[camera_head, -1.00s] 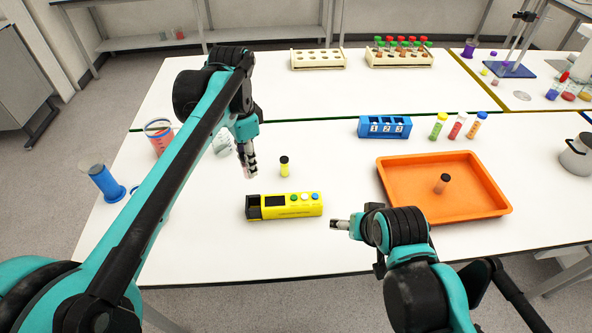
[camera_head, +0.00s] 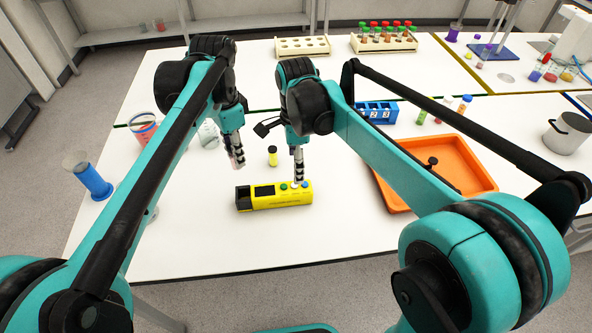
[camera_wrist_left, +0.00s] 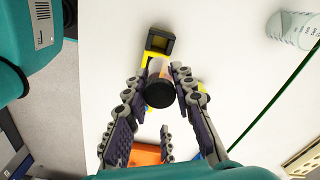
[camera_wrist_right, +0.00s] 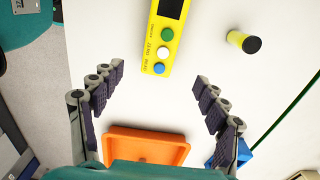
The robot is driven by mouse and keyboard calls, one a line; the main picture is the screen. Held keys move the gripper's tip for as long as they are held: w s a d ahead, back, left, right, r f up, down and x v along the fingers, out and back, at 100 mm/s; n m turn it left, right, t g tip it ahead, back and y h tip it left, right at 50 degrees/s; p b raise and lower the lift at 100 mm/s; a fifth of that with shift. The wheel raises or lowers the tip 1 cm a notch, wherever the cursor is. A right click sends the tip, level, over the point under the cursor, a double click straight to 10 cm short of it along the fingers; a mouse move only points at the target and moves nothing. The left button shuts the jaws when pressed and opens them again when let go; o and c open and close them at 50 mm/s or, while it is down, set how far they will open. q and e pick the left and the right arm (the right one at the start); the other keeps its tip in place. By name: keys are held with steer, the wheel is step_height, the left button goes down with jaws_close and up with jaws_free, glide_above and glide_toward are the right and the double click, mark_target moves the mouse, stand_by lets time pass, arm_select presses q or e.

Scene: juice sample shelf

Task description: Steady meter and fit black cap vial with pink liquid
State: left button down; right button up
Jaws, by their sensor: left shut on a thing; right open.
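The yellow meter (camera_head: 275,195) lies on the white table, its dark open socket (camera_head: 243,198) at the left end and coloured buttons at the right. My left gripper (camera_head: 237,160) is shut on a black-capped vial, whose cap (camera_wrist_left: 159,94) faces the left wrist camera. Its pale pinkish body (camera_wrist_left: 158,69) is partly hidden by the cap and fingers. It is held above the table, behind the meter's left end. My right gripper (camera_head: 299,179) points down over the meter's button end. In the right wrist view its fingers (camera_wrist_right: 158,76) are spread wide, with the meter (camera_wrist_right: 162,40) beyond them.
A yellow vial with a black cap (camera_head: 272,156) stands close behind the meter. An orange tray (camera_head: 480,180) holding a dark-capped vial, partly hidden by my right arm, is on the right. A blue rack (camera_head: 388,113) stands behind it. The table in front of the meter is clear.

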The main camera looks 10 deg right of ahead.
mark_target(296, 186)
step_height(296, 186, down, 12)
steer(key=shift+r, duration=0.2)
steer(key=c, duration=1.6)
arm_select(q)
step_height(296, 186, down, 10)
steer(key=n, duration=0.1)
steer(key=shift+f, duration=0.25)
